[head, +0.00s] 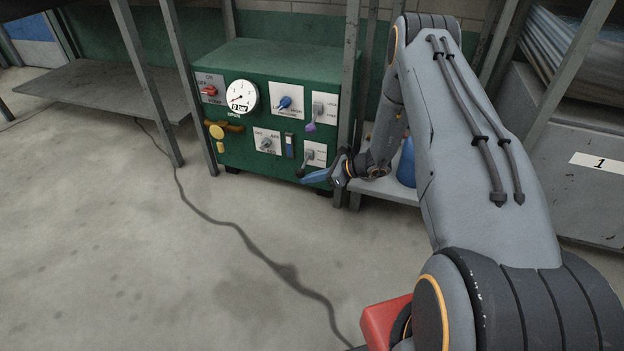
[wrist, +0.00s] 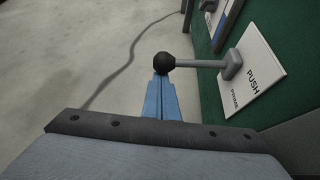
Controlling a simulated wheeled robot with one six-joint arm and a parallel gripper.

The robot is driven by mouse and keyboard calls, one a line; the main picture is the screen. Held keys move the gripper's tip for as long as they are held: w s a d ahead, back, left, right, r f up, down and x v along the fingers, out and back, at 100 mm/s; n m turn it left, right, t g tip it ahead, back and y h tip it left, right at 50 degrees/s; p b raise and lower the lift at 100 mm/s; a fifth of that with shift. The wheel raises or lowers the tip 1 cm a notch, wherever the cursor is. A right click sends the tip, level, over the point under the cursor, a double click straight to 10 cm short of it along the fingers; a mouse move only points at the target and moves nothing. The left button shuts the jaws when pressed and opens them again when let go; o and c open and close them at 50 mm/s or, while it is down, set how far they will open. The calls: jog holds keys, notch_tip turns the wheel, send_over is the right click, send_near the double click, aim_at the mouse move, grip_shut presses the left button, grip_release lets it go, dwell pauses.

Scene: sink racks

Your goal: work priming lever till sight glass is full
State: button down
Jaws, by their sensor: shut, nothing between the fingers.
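The priming lever is a grey rod with a black ball end (wrist: 164,62), coming out of a white plate (wrist: 252,75) marked PUSH and PRIME. In the head view the ball (head: 300,173) hangs low at the front of the green cabinet (head: 250,175). My gripper (head: 304,180) has blue fingers, shut and empty. In the wrist view its fingertips (wrist: 161,76) lie right at the ball; I cannot tell whether they touch it. The sight glass (head: 289,145) is a narrow upright window showing blue, too small to read its level surely.
The cabinet also carries a gauge (head: 242,96) near zero, a red switch (head: 209,91), a blue knob (head: 285,102), a purple-tipped lever (head: 311,126) and a yellow valve (head: 217,132). A rack post (head: 348,90) stands close right. A dark cable (head: 236,228) crosses the open floor.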

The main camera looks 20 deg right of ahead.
jog(key=shift+a+r+p, duration=0.1)
jog(key=shift+r+p, duration=1.3)
jog(key=shift+r, duration=0.4)
jog(key=shift+w+r+p, duration=0.15)
jog(key=shift+r+p, duration=0.2)
jog(key=shift+r, duration=0.1)
jog(key=shift+w+r, duration=0.1)
jog(key=shift+r, duration=0.05)
jog(key=p, duration=0.2)
send_near(303, 172)
jog(key=shift+s+d+f, duration=0.4)
jog(key=shift+d+f, duration=0.2)
jog(key=shift+d, duration=0.05)
jog(key=shift+s+d+f, duration=0.35)
jog(key=shift+d+f, duration=0.2)
jog(key=shift+d, duration=0.05)
